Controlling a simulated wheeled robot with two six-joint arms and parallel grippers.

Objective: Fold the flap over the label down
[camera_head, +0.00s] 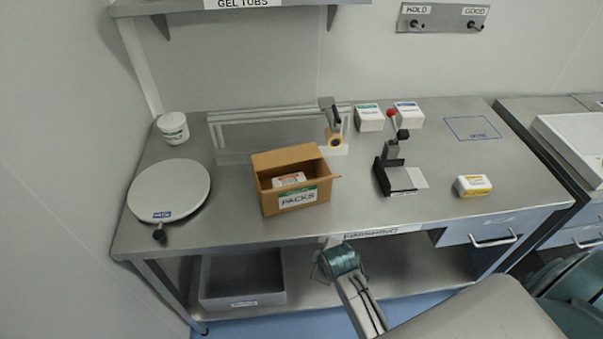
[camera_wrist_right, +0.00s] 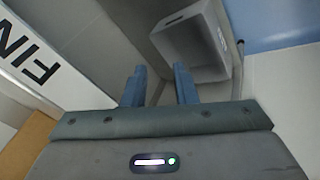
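The open cardboard box (camera_head: 267,200) stands on the steel table, left of the middle. Its front wall carries a white and green label (camera_head: 298,198) reading PACKS, which is uncovered in the head view. The back flap (camera_head: 287,157) stands up, and a flap sticks out at the right (camera_head: 335,178). I cannot clearly make out a front flap. A white and orange pack (camera_head: 289,181) lies inside. My right gripper (camera_head: 332,264) is in front of the table's front edge, apart from the box. In the right wrist view its blue fingers (camera_wrist_right: 160,88) are apart and empty. My left gripper is out of view.
A round turntable (camera_head: 168,190) and white tub (camera_head: 173,128) are left of the box. A tape dispenser (camera_head: 333,125) stands behind it, and a lever device (camera_head: 390,170) to its right. A grey bin (camera_head: 240,280) is on the lower shelf; a grey bin also shows in the wrist view (camera_wrist_right: 190,45).

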